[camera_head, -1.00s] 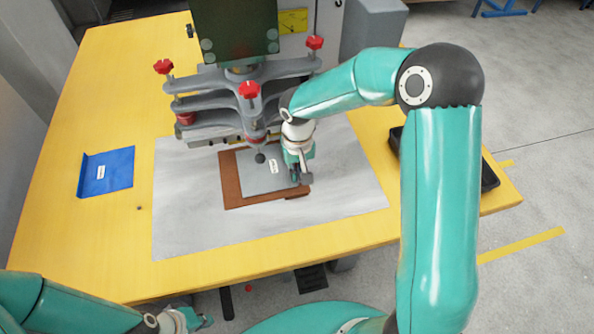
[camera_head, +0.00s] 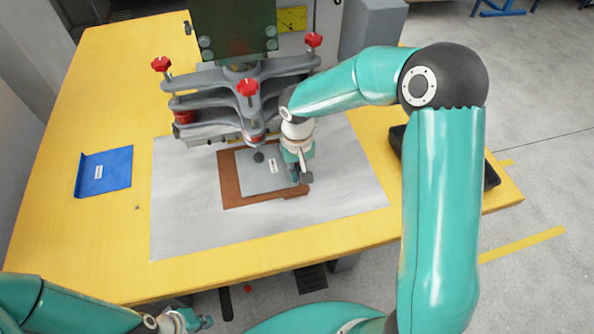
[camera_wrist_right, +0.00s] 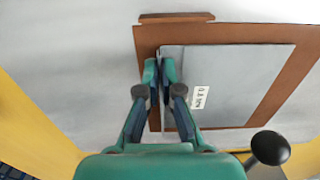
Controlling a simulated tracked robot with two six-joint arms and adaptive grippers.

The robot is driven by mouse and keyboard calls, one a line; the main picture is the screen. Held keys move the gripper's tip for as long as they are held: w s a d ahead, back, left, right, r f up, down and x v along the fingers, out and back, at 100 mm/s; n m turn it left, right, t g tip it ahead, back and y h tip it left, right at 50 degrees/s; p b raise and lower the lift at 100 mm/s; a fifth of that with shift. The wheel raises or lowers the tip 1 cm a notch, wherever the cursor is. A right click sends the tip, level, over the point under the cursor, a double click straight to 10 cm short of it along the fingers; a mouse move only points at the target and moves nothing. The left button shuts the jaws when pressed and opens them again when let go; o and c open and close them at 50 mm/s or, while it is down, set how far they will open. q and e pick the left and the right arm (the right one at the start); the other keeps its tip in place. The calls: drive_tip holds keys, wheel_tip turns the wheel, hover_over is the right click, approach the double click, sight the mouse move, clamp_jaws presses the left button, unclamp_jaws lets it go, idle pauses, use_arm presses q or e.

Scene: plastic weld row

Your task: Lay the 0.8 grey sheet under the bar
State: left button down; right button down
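The grey sheet (camera_head: 255,180), with a white label, lies flat over a brown board (camera_head: 232,190) in front of the press. In the right wrist view the sheet (camera_wrist_right: 230,90) has a label that seems to read 0.8 mm. My right gripper (camera_head: 305,178) is at the sheet's right edge; in its wrist view the fingers (camera_wrist_right: 160,70) are nearly together on that edge. The grey bar (camera_head: 205,130) of the press sits just behind the sheet. Whether the far edge goes beneath it is hidden. My left gripper (camera_head: 195,320) is low at the front, away from the sheet.
Red knobs (camera_head: 248,87) top the press frame, and a black ball (camera_head: 259,157) hangs over the sheet's far part. A blue sheet (camera_head: 104,172) lies at left on the yellow table (camera_head: 100,240). A black tray (camera_head: 490,178) is at right. The pale mat (camera_head: 190,225) is clear in front.

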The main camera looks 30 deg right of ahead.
idle(0.7)
drive_tip(key=c, duration=1.2)
unclamp_jaws()
drive_tip(key=shift+c, duration=0.2)
drive_tip(key=shift+r+p, duration=0.75)
drive_tip(key=shift+r, duration=0.8)
drive_tip(key=shift+s+a, duration=0.15)
drive_tip(key=shift+s, duration=0.3)
drive_tip(key=shift+s+a+r+b, duration=0.25)
drive_tip(key=shift+s+b, duration=0.2)
drive_tip(key=shift+s, duration=0.7)
drive_tip(key=shift+s+a+r+b, duration=0.15)
drive_tip(key=shift+s+a+b, duration=0.25)
drive_tip(key=shift+s, duration=0.7)
drive_tip(key=shift+s+a+r+b, duration=0.25)
drive_tip(key=shift+s+b, duration=0.2)
drive_tip(key=shift+s, duration=0.7)
